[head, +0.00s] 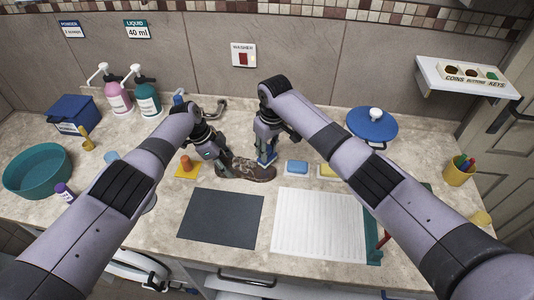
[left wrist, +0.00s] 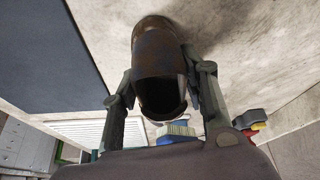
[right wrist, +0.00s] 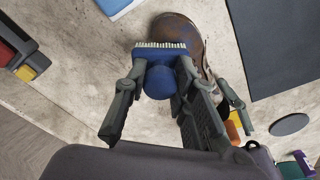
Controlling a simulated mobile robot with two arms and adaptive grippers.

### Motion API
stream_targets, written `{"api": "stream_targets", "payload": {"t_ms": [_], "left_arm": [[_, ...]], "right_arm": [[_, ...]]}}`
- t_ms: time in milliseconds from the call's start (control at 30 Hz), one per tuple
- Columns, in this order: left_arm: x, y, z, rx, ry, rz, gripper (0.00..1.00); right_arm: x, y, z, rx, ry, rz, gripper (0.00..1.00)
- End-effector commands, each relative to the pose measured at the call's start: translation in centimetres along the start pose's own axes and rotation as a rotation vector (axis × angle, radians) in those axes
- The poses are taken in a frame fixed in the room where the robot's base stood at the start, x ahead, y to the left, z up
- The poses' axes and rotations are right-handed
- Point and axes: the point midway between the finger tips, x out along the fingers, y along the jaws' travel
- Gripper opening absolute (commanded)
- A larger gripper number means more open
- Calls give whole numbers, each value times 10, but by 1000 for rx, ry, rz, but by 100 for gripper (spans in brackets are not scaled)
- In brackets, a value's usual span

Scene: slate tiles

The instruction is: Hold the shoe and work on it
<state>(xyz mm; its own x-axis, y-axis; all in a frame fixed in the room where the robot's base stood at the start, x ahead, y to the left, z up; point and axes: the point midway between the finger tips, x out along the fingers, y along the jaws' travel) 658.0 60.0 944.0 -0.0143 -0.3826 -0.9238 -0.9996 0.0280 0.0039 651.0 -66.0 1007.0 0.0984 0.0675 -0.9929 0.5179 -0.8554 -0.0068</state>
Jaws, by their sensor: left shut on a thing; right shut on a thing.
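A dark brown, stained shoe (head: 247,171) lies on the worktop just behind the dark mat. My left gripper (head: 215,158) is shut on the shoe's left end; the left wrist view shows its fingers either side of the shoe (left wrist: 158,50) near the dark opening. My right gripper (head: 266,152) is shut on a blue brush (right wrist: 161,76), upright at the shoe's right end. The brush has pale bristles. In the right wrist view they overlap the shoe (right wrist: 180,30); I cannot tell if they touch it. The brush also shows beyond the shoe in the left wrist view (left wrist: 178,129).
A dark mat (head: 220,218) and a white ribbed board (head: 318,225) lie in front. A blue sponge (head: 297,167) and a yellow sponge (head: 327,171) lie right of the shoe, an orange piece (head: 187,166) left. A teal basin (head: 38,170) stands far left, a blue-lidded pot (head: 371,123) back right.

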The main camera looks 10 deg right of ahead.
Motion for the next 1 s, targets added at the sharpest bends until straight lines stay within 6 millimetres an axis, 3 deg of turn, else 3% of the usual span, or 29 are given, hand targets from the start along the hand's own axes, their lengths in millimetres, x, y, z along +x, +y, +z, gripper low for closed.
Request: {"api": "stream_targets", "payload": {"t_ms": [33,633,1000], "left_arm": [[0,0,0,0,1,-1,0],[1,0,0,0,0,-2,0],[1,0,0,-1,0,-2,0]], "right_arm": [[-14,0,-2,-2,6,2,0],[-65,-1,-8,-1,2,1,0],[-73,-1,-8,-1,1,1,0]]}}
